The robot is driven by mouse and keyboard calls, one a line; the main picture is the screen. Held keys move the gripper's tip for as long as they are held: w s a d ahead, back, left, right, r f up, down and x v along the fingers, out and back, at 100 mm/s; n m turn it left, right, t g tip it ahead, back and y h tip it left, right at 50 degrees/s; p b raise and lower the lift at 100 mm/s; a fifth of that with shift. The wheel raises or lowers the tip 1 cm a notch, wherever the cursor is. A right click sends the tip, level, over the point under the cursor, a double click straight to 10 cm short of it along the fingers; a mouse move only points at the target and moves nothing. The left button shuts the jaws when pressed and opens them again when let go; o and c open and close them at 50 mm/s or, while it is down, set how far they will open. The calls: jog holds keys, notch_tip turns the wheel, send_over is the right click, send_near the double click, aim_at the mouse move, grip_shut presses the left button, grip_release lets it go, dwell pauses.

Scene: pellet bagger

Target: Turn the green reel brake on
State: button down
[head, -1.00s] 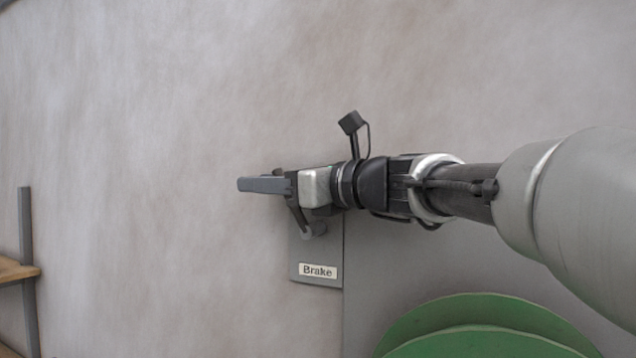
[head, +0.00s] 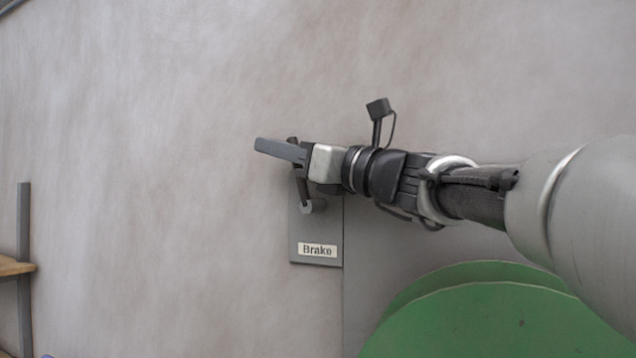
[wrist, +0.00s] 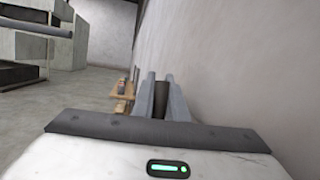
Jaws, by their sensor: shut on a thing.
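The brake lever (head: 301,188) is a dark bar on a round pivot near the top of a grey plate (head: 316,230) labelled "Brake". It stands nearly upright, leaning slightly left at its top. My gripper (head: 275,149) reaches in from the right and is shut on the lever's upper part; the near finger covers some of it. In the wrist view, the two grey fingers (wrist: 160,98) have the dark lever (wrist: 159,101) between them. The green reel (head: 490,315) shows at the lower right, partly behind my arm.
A plain grey wall (head: 150,130) stands behind the brake plate. A wooden shelf on a dark post (head: 24,270) is at the far left. In the wrist view, a grey machine (wrist: 60,45) stands at the upper left, with open floor before it.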

aim_at(291, 138)
jog(key=shift+s+d+r+m+t+y+b, duration=0.2)
jog(key=shift+d+t+y+b, duration=0.2)
jog(key=shift+b, duration=0.5)
jog(key=shift+s+d+r+m+t+y+b, duration=0.15)
jog(key=shift+d+t+y+b, duration=0.25)
jog(key=shift+b, duration=0.45)
jog(key=shift+s+d+r+m+t+y+b, duration=0.1)
jog(key=shift+d+r+t+y+b, duration=0.25)
jog(key=shift+b, duration=0.55)
jog(key=shift+d+f, duration=0.1)
jog(key=c, duration=1.8)
grip_release()
jog(key=shift+o, duration=0.2)
notch_tip(291, 138, up, 10)
jog(key=p, duration=0.4)
jog(key=shift+c, duration=0.4)
